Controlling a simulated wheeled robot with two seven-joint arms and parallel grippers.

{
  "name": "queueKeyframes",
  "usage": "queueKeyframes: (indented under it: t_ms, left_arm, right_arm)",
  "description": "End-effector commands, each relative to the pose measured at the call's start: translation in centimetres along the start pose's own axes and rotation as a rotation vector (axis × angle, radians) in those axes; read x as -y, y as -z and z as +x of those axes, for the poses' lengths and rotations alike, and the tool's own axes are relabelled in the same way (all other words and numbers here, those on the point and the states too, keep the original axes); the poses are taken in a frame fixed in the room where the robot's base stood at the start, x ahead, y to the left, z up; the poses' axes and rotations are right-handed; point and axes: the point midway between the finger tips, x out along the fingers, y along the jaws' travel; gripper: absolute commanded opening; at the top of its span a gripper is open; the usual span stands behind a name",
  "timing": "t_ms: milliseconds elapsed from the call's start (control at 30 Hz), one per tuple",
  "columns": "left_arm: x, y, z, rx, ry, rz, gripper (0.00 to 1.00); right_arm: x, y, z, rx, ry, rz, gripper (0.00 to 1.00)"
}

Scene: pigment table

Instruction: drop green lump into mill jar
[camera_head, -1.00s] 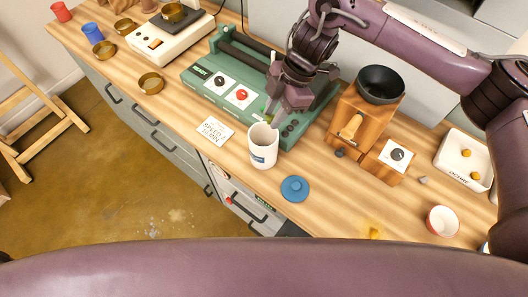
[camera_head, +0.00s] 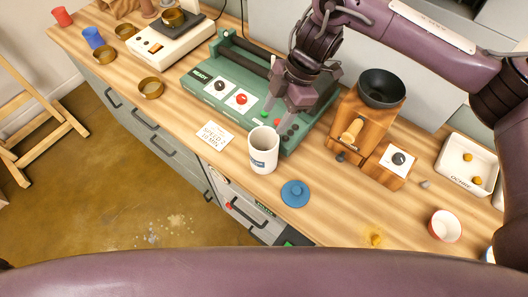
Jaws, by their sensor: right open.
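The mill jar (camera_head: 263,155) is a white open cup with a blue mark, upright on the table in front of the green roller mill (camera_head: 200,80). My right gripper (camera_head: 280,112) is open, with its fingers apart behind and a little right of the jar's mouth, over the mill's front. I cannot make out a green lump; the inside bottom of the jar is hidden. A small green spot (camera_head: 263,115) near the fingertips looks like a button on the mill. My left gripper is not in view.
A blue lid (camera_head: 295,193) lies right of the jar. A card (camera_head: 214,135) lies left of it. A wooden grinder (camera_head: 365,130), an ochre tray (camera_head: 452,155) and a red-white bowl (camera_head: 445,225) stand to the right. Brass dishes (camera_head: 151,86) and a scale (camera_head: 172,40) are left.

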Motion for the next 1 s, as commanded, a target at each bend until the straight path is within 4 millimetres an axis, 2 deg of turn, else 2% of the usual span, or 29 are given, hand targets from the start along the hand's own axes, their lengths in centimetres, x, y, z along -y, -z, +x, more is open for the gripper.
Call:
queueKeyframes:
  t_ms: [200, 400, 1000]
  left_arm:
    - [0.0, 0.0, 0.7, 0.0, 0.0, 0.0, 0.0]
    - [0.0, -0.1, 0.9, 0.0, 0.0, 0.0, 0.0]
    - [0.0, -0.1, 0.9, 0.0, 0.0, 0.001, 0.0]
  right_arm:
    - [-0.1, -0.1, -3.6, 0.004, -0.005, -0.001, 0.52]
    - [0.0, -0.1, -5.7, 0.002, -0.002, 0.0, 0.52]
    - [0.0, 0.0, -6.1, 0.0, 0.0, 0.001, 0.52]
